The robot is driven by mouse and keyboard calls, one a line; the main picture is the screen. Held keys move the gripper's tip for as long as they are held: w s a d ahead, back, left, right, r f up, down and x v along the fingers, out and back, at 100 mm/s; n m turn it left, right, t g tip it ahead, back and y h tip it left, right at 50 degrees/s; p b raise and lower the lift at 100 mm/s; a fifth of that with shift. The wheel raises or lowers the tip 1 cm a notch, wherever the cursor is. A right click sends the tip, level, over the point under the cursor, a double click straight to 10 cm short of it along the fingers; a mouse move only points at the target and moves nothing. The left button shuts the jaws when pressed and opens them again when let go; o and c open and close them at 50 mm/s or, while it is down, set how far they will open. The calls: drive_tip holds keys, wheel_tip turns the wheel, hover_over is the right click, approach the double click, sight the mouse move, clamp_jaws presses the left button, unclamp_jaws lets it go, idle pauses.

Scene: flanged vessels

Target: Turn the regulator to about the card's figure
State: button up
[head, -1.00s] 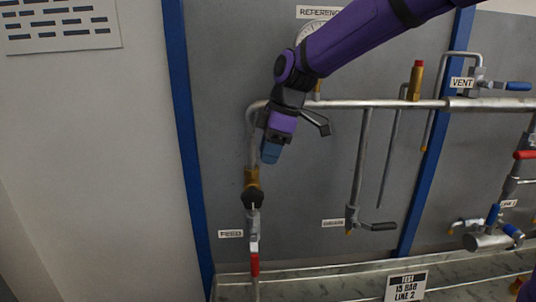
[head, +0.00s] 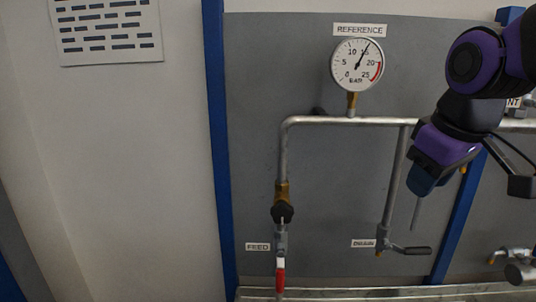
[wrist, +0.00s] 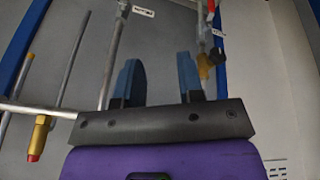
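The regulator (head: 282,211), a black knob under a brass body, sits on the left vertical pipe above the FEED label. It also shows in the wrist view (wrist: 205,66), beyond my right finger. The round REFERENCE gauge (head: 357,64) has its needle near 15 on a 0 to 25 bar scale. My gripper (head: 424,184) is to the right of the regulator, well apart from it. In the wrist view its two blue fingers (wrist: 159,80) are spread with nothing between them. The card is out of view now.
A horizontal pipe (head: 350,121) runs behind my arm. A drop pipe with a dark-handled valve (head: 408,249) hangs near my gripper. A red-handled feed valve (head: 280,278) is below the regulator. Blue posts (head: 216,130) edge the grey panel.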

drive_tip(key=s+d+f+m+t, duration=0.1)
drive_tip(key=s+d+m, duration=0.4)
drive_tip(key=s, duration=0.3)
drive_tip(key=shift+s+d+f, duration=0.3)
drive_tip(key=shift+d, duration=0.05)
drive_tip(key=shift+d, duration=0.1)
idle(2.6)
